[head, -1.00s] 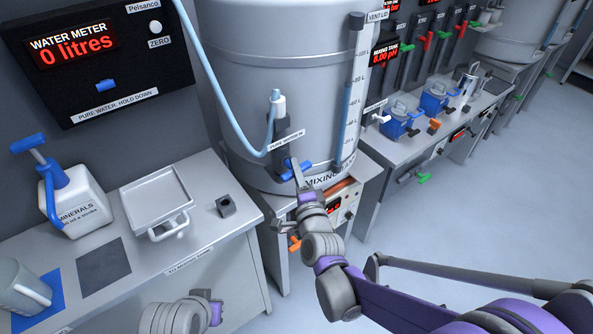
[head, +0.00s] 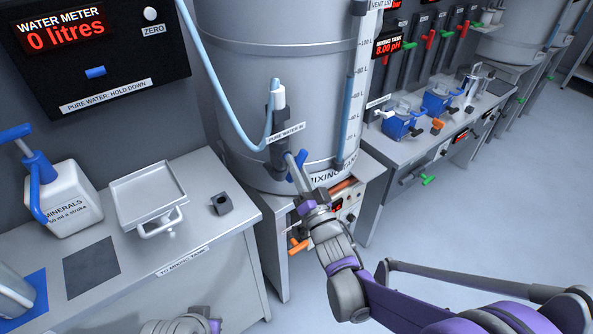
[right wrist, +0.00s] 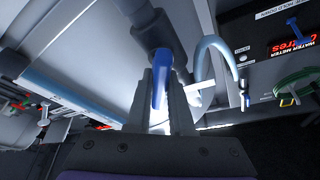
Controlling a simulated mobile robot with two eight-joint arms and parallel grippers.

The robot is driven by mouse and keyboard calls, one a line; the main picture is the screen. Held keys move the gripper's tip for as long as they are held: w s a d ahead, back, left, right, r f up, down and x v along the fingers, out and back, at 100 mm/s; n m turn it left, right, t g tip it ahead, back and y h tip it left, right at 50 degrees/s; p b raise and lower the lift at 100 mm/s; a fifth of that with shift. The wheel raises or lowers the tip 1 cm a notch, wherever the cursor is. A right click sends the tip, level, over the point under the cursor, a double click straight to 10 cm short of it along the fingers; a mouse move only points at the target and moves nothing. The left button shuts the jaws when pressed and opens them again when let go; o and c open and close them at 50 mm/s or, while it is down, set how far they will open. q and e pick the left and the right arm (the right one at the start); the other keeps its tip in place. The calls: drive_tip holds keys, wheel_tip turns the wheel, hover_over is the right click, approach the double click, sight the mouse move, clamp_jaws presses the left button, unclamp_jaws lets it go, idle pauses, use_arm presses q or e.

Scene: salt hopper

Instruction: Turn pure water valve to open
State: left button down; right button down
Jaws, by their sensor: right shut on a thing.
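The pure water valve has a blue handle (head: 291,174) at the lower front of the big grey mixing tank (head: 250,90), just below the "PURE WATER IN" label (head: 286,133). The handle now stands at a steep slant in the head view. My right gripper (head: 295,158) is at the valve, shut on the handle, and its fingers hide part of it. In the right wrist view the blue handle (right wrist: 160,80) shows between the two grey fingers. My left gripper's fingers are not visible; only a grey arm part shows at the bottom edge.
The pale blue hose (head: 222,105) runs from above to the valve body (head: 277,120). An orange handle (head: 298,246) sits below on the tank stand, close to my right arm. The water meter (head: 90,45) reads 0 litres. A bench at left holds a minerals bottle (head: 68,200) and a tray (head: 148,190).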

drive_tip(key=n+y+b, duration=0.1)
drive_tip(key=n+y, duration=0.1)
drive_tip(key=n, duration=0.3)
drive_tip(key=shift+f, duration=0.1)
drive_tip(key=shift+n+g+y+b, duration=0.7)
drive_tip(key=shift+n+y, duration=0.4)
drive_tip(key=shift+n, duration=1.2)
drive_tip(key=c, duration=0.8)
unclamp_jaws()
drive_tip(key=b+v, duration=0.1)
drive_tip(key=v, duration=0.9)
drive_tip(key=shift+s+d, duration=0.3)
drive_tip(key=shift+d, duration=0.05)
